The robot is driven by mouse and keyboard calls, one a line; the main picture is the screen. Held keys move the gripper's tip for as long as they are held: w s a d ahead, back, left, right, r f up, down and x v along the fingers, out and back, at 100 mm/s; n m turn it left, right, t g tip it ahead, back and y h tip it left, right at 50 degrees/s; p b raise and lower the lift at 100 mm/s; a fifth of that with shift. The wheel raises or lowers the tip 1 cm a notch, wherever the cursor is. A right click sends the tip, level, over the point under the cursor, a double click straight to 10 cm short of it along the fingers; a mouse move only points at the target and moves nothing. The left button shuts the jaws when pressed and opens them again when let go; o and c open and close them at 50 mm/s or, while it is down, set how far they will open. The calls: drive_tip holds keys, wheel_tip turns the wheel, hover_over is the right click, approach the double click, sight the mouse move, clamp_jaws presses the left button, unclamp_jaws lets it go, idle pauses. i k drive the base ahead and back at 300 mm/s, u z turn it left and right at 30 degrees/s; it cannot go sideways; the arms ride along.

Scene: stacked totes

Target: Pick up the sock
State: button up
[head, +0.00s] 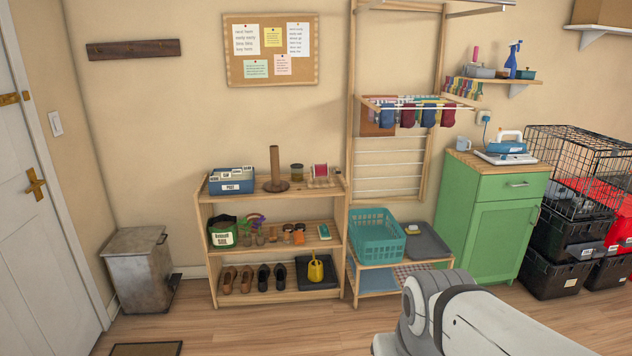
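Several socks hang in a row from the fold-out drying rack (420,107) on the wall. They look blue and dark red by turns: a blue sock (387,117), a dark red sock (408,118), another blue sock (429,117) and another dark red sock (448,117). No sock is visible on the floor. A part of my arm shows at the lower right, below and in front of the rack. My gripper is not in view.
A wooden shelf (274,245) with shoes, jars and boxes stands left of the rack. A teal basket (377,237) sits on a low stand below the socks. A green cabinet (490,215) and stacked black totes (560,240) are at right. Floor (260,325) in front is mostly clear.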

sight(408, 116)
drive_tip(key=z, duration=0.05)
drive_tip(key=i, duration=1.6)
drive_tip(key=z, duration=0.25)
drive_tip(key=i, duration=1.55)
drive_tip(key=z, duration=0.2)
